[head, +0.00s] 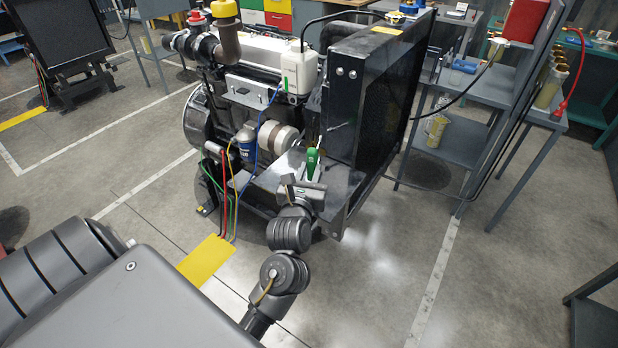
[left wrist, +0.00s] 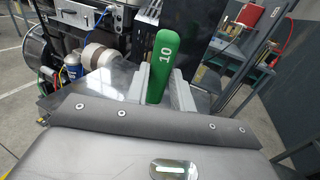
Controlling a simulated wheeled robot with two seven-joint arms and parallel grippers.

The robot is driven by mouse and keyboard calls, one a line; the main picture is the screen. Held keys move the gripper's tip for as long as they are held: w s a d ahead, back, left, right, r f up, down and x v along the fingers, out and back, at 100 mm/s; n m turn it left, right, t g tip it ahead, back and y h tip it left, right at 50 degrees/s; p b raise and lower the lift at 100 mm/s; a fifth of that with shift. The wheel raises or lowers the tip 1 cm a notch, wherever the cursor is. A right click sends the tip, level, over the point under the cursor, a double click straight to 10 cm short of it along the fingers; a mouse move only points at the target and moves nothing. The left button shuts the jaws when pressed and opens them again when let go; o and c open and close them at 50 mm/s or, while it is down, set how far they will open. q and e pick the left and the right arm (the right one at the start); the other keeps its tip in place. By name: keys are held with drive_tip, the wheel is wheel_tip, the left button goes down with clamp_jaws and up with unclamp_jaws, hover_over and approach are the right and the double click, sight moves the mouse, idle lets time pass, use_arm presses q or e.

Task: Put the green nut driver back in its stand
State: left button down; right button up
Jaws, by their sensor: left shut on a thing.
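The green nut driver (head: 312,163) has a thick green handle, which stands nearly upright between the fingers of my left gripper (head: 303,187). In the left wrist view, the handle (left wrist: 166,60) shows a white "10", and the two pale fingers press on it from both sides. The driver and gripper are over the dark metal ledge in front of the engine's radiator. The driver's shaft is hidden, and I cannot tell whether its lower end touches anything. I cannot make out its stand in either view. My right gripper is not in view.
The black radiator (head: 378,95) rises just right of the gripper. The engine (head: 255,65) with its hoses and coloured cables is behind and left. A grey bench (head: 470,90) with tools stands at the right. The floor (head: 390,260) in front is clear.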

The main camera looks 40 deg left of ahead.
use_arm(q)
drive_tip(key=shift+s+f, duration=0.1)
drive_tip(key=shift+f, duration=1)
drive_tip(key=shift+f, duration=0.1)
drive_tip(key=c, duration=1.6)
unclamp_jaws()
drive_tip(key=shift+f, duration=0.1)
drive_tip(key=shift+c, duration=0.2)
drive_tip(key=o, duration=0.4)
drive_tip(key=shift+o, duration=0.2)
